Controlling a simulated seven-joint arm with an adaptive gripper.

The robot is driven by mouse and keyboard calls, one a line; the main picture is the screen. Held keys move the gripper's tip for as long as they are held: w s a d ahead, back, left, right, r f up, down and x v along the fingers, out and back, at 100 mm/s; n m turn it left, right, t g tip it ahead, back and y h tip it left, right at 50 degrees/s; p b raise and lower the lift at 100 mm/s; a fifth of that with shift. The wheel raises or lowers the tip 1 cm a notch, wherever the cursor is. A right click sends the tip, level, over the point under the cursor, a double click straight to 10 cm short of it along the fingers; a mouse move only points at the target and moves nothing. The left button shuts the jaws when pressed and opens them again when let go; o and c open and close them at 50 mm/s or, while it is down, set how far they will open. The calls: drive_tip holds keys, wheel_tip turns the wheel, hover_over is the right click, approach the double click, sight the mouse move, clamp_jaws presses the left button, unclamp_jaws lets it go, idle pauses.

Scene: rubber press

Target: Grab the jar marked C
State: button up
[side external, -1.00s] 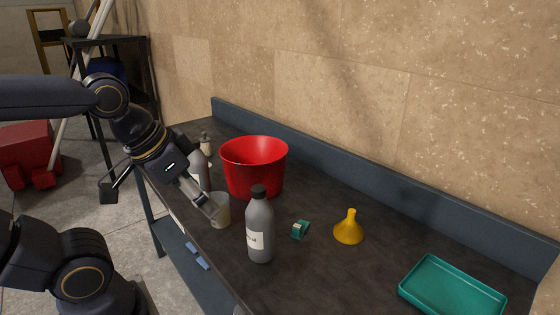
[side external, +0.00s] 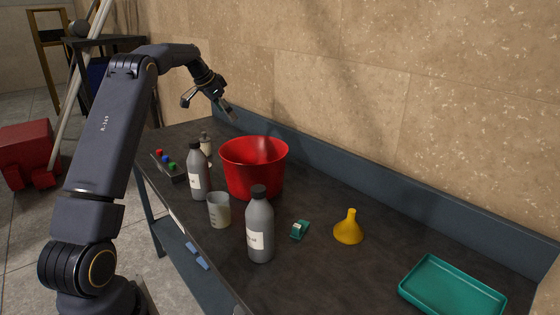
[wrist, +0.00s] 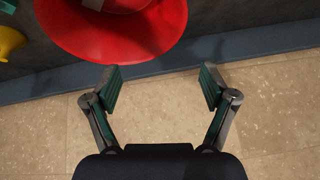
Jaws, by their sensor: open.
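No letter C is legible on any container, so I cannot tell which one is the jar marked C. A grey bottle with a black cap (side external: 260,228) stands upright at the front, its label too small to read. A similar grey bottle (side external: 197,172) stands farther back, with a small pale bottle (side external: 206,146) partly hidden behind it. A greyish cup (side external: 219,211) stands between the grey bottles. My gripper (side external: 230,114) is raised behind the red bucket (side external: 252,185), near the wall. In the wrist view my gripper (wrist: 161,88) is open and empty.
The wrist view shows a pale, unclear patch (wrist: 115,4) inside the bucket. A green tape dispenser (side external: 300,229), yellow funnel (side external: 348,230) and teal tray (side external: 452,290) stand to the right. A box with coloured buttons (side external: 168,165) is at the left. The raised back edge (side external: 400,197) borders the wall.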

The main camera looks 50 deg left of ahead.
drive_tip(key=s+a+f, duration=0.2)
drive_tip(key=a+f, duration=0.1)
drive_tip(key=f, duration=0.1)
drive_tip(key=s+a+f+n+g, duration=0.1)
drive_tip(key=s+a+f, duration=0.2)
drive_tip(key=f, duration=0.2)
drive_tip(key=s+a+f+n, duration=0.1)
drive_tip(key=s+a+f, duration=0.1)
drive_tip(key=a+f, duration=0.1)
drive_tip(key=shift+s+a+f+g, duration=0.15)
drive_tip(key=shift+s+f, duration=0.05)
drive_tip(key=shift+f, duration=0.25)
drive_tip(key=shift+s+a+f+g, duration=0.15)
drive_tip(key=shift+s+f, duration=0.05)
drive_tip(key=shift+f, duration=0.2)
wheel_tip(320, 180, down, 6)
drive_tip(key=shift+s+r, duration=0.1)
drive_tip(key=shift+r, duration=0.15)
drive_tip(key=shift+f, duration=0.65)
drive_tip(key=x, duration=0.4)
drive_tip(key=shift+w+f, duration=0.25)
drive_tip(key=shift+f, duration=0.05)
drive_tip(key=shift+r, duration=0.1)
drive_tip(key=c, duration=1.4)
